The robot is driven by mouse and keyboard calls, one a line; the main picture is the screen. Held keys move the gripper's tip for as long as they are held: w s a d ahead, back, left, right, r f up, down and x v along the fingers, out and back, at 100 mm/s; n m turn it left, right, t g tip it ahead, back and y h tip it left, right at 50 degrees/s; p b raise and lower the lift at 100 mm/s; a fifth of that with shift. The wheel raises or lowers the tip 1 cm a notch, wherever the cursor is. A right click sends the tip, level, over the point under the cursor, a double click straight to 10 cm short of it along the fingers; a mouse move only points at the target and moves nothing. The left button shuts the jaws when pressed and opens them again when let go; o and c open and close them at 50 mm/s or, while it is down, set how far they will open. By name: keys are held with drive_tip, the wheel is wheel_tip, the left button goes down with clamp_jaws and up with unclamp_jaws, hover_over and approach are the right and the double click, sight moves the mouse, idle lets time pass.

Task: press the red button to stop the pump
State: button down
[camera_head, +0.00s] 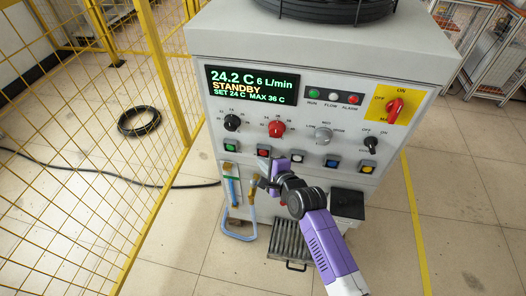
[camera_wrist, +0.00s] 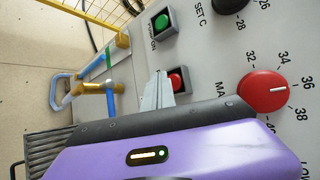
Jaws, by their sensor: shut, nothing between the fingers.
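The red button (camera_head: 263,153) sits in a square dark bezel on the front panel of the grey machine, second from the left in the lower row. In the wrist view the red button (camera_wrist: 178,80) shows just right of my fingertips, partly hidden by them. My gripper (camera_wrist: 163,84) is shut and empty, with its fingers pointing at the panel. Whether the tips touch the button or bezel cannot be told. In the head view my gripper (camera_head: 265,181) is just below the button row. The display (camera_head: 253,86) reads 24.2 C, 6 L/min, STANDBY.
A green button (camera_head: 231,146) is left of the red one, with white, blue and yellow buttons to the right. A red knob (camera_head: 276,128) is above. Blue hoses (camera_head: 237,234) hang below. A yellow mesh fence (camera_head: 90,150) stands at left.

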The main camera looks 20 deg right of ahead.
drive_tip(key=s+a+p, duration=0.1)
drive_tip(key=s+p, duration=0.1)
drive_tip(key=s+a+p, duration=0.2)
idle(0.6)
idle(0.4)
drive_tip(key=s+a+p, duration=0.5)
drive_tip(key=s+a, duration=0.1)
drive_tip(key=s, duration=0.3)
drive_tip(key=shift+a, duration=0.2)
idle(0.4)
